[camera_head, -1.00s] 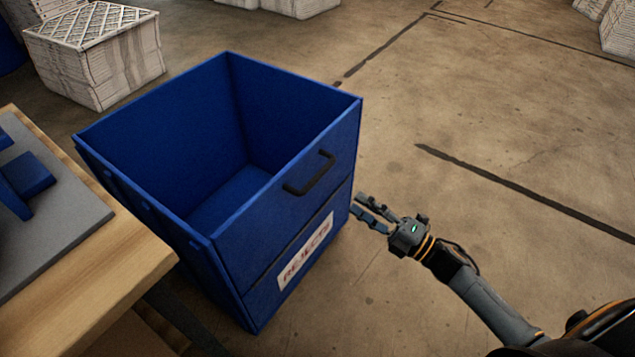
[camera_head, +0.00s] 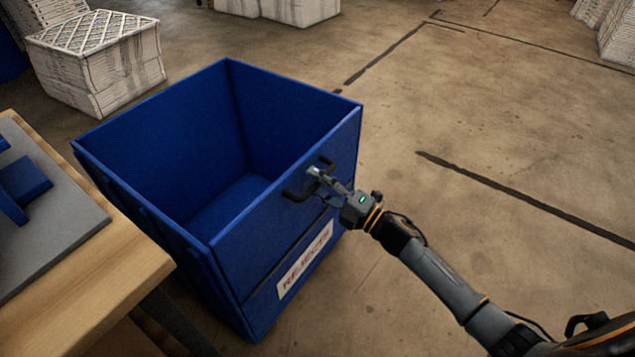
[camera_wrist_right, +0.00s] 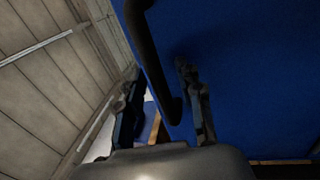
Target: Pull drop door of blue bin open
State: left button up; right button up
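The blue bin (camera_head: 225,262) stands open-topped on the floor and looks empty. Its drop door (camera_head: 262,232) is the upper front panel, upright and closed, with a dark handle (camera_head: 291,196) and a white label (camera_head: 305,258) on the panel below. My right gripper (camera_head: 318,174) is at the handle. In the right wrist view the handle (camera_wrist_right: 148,50) runs between the two spread fingers (camera_wrist_right: 160,88), with the blue door (camera_wrist_right: 250,70) behind. The fingers look apart from the handle, not closed on it. My left gripper is not in view.
A wooden table (camera_head: 110,290) with a grey mat and blue parts stands close at the bin's left. White boxed filters (camera_head: 100,65) stand behind at the left, more at the back. The floor (camera_head: 480,120) to the right is clear.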

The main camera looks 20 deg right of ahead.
grip_shut()
jog(key=shift+s+f, duration=0.15)
dwell(0.4)
